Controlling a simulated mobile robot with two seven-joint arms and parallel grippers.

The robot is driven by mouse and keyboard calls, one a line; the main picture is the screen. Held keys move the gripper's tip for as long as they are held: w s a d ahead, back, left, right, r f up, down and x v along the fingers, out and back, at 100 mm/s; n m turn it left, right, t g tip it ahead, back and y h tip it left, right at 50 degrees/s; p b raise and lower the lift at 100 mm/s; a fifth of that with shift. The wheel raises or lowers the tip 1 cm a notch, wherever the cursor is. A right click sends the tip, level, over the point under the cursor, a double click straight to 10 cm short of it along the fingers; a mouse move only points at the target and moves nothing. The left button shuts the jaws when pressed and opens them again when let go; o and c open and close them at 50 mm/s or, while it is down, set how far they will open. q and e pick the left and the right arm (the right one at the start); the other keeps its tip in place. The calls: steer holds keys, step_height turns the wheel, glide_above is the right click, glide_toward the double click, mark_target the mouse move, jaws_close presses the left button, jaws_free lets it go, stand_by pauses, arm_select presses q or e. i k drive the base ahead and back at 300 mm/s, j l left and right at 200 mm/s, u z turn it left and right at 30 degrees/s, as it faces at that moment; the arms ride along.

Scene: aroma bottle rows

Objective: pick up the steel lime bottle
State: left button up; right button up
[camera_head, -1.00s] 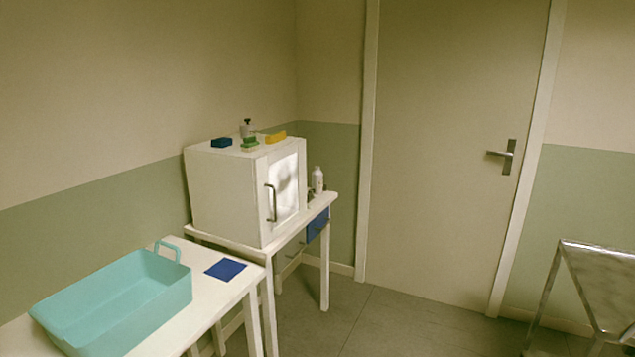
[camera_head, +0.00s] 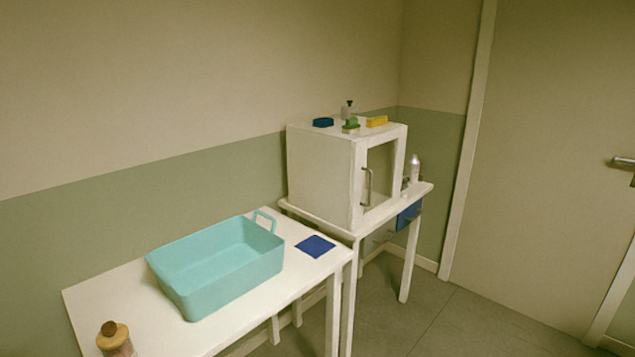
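No bottle in view can be surely told as the steel lime bottle. A bottle with a round wooden cap (camera_head: 114,338) stands on the near white table at the lower left, its lower part cut off by the frame edge. A pale, silvery bottle (camera_head: 415,168) stands on the far table, to the right of the white cabinet. A small grey bottle with a dark top (camera_head: 347,109) stands on the cabinet. Neither of my grippers is in view.
The near white table (camera_head: 105,293) bears a teal basket (camera_head: 228,285) and a blue square mat (camera_head: 315,246). The white cabinet (camera_head: 318,175) on the far table carries a blue block (camera_head: 323,122), a green item (camera_head: 351,126) and a yellow block (camera_head: 376,121). Floor (camera_head: 465,325) is clear at right.

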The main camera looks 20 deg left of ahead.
mark_target(414, 164)
steer(key=i+l+u, duration=0.1)
steer(key=u, duration=0.3)
steer(key=i+l+u, duration=0.45)
steer(key=u, duration=0.3)
steer(key=i+l+u, duration=0.15)
steer(key=l, duration=0.2)
steer(key=i+l+u, duration=0.15)
steer(key=l, duration=0.15)
steer(key=i+l+u, duration=0.15)
steer(key=l, duration=0.25)
steer(key=i+l+u, duration=0.1)
steer(key=l, duration=0.25)
steer(key=i+l, duration=0.1)
steer(key=l, duration=0.25)
steer(key=i+l+u, duration=0.15)
steer(key=l, duration=0.15)
steer(key=i+l, duration=0.1)
steer(key=l, duration=0.45)
steer(key=i+l, duration=0.1)
steer(key=l, duration=0.45)
steer(key=i+l, duration=0.1)
steer(key=l, duration=0.45)
steer(key=i+l, duration=0.15)
steer(key=l, duration=0.4)
